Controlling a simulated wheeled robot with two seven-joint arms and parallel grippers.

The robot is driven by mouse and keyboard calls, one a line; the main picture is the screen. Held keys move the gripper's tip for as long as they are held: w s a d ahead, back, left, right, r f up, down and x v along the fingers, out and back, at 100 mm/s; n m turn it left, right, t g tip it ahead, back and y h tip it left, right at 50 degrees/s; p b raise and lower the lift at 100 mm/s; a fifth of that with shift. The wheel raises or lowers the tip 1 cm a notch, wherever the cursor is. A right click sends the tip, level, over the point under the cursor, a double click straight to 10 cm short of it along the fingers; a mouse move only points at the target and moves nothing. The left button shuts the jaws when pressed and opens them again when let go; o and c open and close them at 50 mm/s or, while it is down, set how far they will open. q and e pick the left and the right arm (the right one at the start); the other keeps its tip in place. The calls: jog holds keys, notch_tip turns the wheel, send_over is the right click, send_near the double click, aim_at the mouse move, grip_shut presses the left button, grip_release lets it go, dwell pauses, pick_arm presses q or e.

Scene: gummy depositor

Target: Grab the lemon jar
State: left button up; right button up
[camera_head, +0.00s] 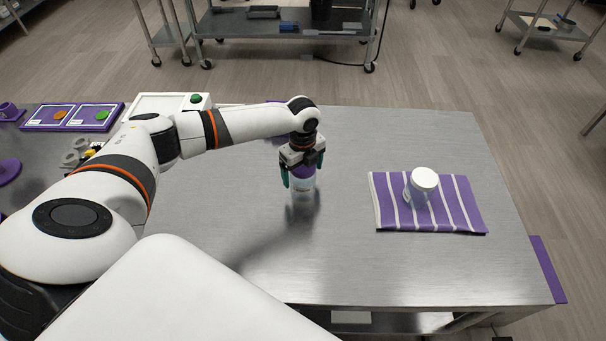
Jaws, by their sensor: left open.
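A small clear jar with a purple top (302,184) stands upright on the metal table. My left gripper (303,170) points down over it, with its green-tipped fingers open on either side of the jar's upper part. Whether the fingers touch the jar cannot be told. A second jar, clear with a white lid (423,180), stands on a purple striped cloth to the right. No label can be read on either jar, so I cannot tell which is the lemon one. My right gripper is not in view.
The purple cloth with white stripes (462,205) lies on the right half of the metal table (400,270). Purple trays with orange and green pieces (72,117) and a white box with a green button (170,103) are at the left. The table's front middle is clear.

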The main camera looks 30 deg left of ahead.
pick_arm(q)
jog(key=c, duration=1.1)
